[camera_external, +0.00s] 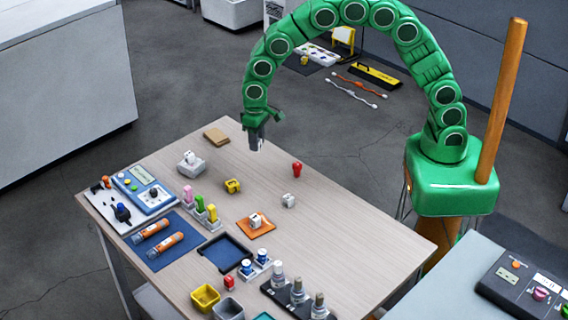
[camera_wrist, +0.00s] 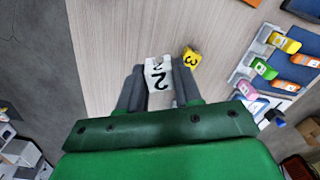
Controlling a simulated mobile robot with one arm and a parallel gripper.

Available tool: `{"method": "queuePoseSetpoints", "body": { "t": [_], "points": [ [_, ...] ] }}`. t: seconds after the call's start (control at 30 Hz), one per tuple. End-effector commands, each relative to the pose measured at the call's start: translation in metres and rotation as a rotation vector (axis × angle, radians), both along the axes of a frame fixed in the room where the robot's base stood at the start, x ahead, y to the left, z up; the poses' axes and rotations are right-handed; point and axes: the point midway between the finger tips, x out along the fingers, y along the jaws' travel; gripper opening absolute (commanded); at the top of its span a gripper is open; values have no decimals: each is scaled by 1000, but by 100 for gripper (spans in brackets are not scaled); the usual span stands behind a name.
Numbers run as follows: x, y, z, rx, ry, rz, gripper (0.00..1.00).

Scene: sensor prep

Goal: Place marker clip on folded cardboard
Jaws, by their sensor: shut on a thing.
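My gripper (camera_external: 257,143) hangs over the far edge of the table, pointing down. In the wrist view my gripper (camera_wrist: 158,88) is shut on a white marker clip (camera_wrist: 157,74) with a black "2" on it, held between the two grey fingers. In the external view the clip is hardly distinct at the fingertips. The folded cardboard (camera_external: 216,137) is a small flat tan piece at the table's far left corner, to the left of my gripper and apart from it. I cannot make out the cardboard in the wrist view.
A yellow clip (camera_external: 232,186) marked "3" stands on the table. A white block on a grey base (camera_external: 193,166), a red piece (camera_external: 297,168) and a small white piece (camera_external: 288,200) stand nearby. An orange pad (camera_external: 244,229) bears another white piece. Bare table lies around the cardboard.

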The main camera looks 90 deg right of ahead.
Motion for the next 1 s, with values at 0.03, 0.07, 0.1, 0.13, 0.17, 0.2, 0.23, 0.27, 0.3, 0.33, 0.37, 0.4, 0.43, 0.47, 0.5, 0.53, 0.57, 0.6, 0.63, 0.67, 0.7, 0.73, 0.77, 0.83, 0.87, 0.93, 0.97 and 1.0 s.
{"method": "queuePoseSetpoints", "body": {
  "t": [0.03, 0.07, 0.1, 0.13, 0.17, 0.2, 0.23, 0.27, 0.3, 0.33, 0.37, 0.4, 0.43, 0.47, 0.5, 0.53, 0.57, 0.6, 0.63, 0.67, 0.7, 0.73, 0.77, 0.83, 0.87, 0.93, 0.97, 1.0],
  "points": [
    [6, -18, 0, -1, 0, -33, 5],
    [9, -27, 0, -2, 0, -51, 5],
    [13, -41, 0, -2, 1, -76, 5],
    [16, -50, 0, -3, 1, -94, 5],
    [18, -60, 0, -4, 2, -113, 5],
    [21, -73, 0, -5, 3, -137, 5],
    [23, -84, 0, -6, 2, -156, 5],
    [25, -93, 0, -6, 1, -173, 5],
    [27, -108, 1, -7, 1, -199, 1],
    [29, -117, 2, -8, 0, -217, 0],
    [31, -128, 2, -9, -2, -236, 0],
    [33, -141, 3, -10, -2, -258, 0],
    [33, -150, 3, -10, -2, -275, 0],
    [33, -159, 3, -12, 0, -289, 0],
    [33, -170, 2, -12, 1, -309, 0],
    [33, -177, 2, -14, 3, -322, 0],
    [33, -184, 2, -14, 4, -334, 0],
    [33, -192, 1, -15, 5, -349, 0],
    [33, -198, 1, -15, 5, -359, 0],
    [33, -202, 2, -16, 5, -366, 0],
    [33, -208, 2, -17, 5, -376, 0],
    [33, -211, 2, -17, 5, -381, 0],
    [33, -214, 2, -17, 4, -386, 0],
    [35, -217, 2, -18, 3, -392, 0],
    [37, -219, 1, -18, 2, -393, 0],
    [42, -221, 0, -17, 1, -394, 0],
    [45, -221, -2, -17, 1, -394, 0],
    [48, -222, -3, -18, 0, -394, 0]
  ]
}}
